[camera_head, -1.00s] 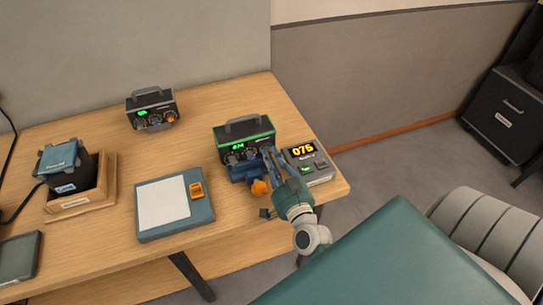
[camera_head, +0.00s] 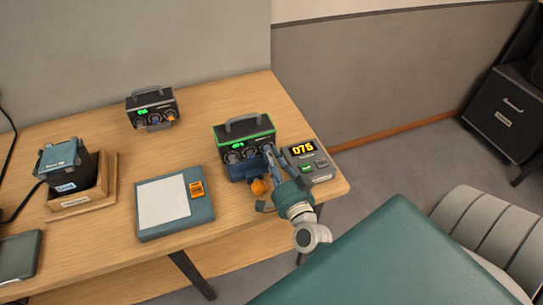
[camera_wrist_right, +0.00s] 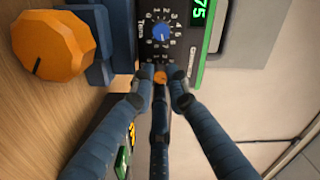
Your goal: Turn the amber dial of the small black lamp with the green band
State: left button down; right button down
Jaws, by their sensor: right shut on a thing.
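The small black lamp unit with the green band (camera_head: 245,140) stands near the right end of the table, with a carry handle, a green display and a row of dials. Its amber dial (camera_wrist_right: 160,77) shows in the right wrist view between my fingertips and is mostly covered in the head view. My right gripper (camera_head: 268,151) reaches the unit's front from the lower right; its fingertips (camera_wrist_right: 161,87) are shut on the amber dial. A blue-capped dial (camera_wrist_right: 161,34) sits beside it, clear of the fingers. My left gripper is not in view.
A similar black unit (camera_head: 152,110) without a green band stands farther back. A grey box with an amber "075" readout (camera_head: 306,163) stands close to the right of my gripper. A large orange knob (camera_head: 259,187) sits in front of the unit. A teal-framed pad (camera_head: 150,233) lies to the left.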

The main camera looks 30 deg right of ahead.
jog(key=shift+f, duration=0.1)
jog(key=c, duration=1.7)
grip_release()
jog(key=shift+s, duration=0.15)
jog(key=v, duration=1.2)
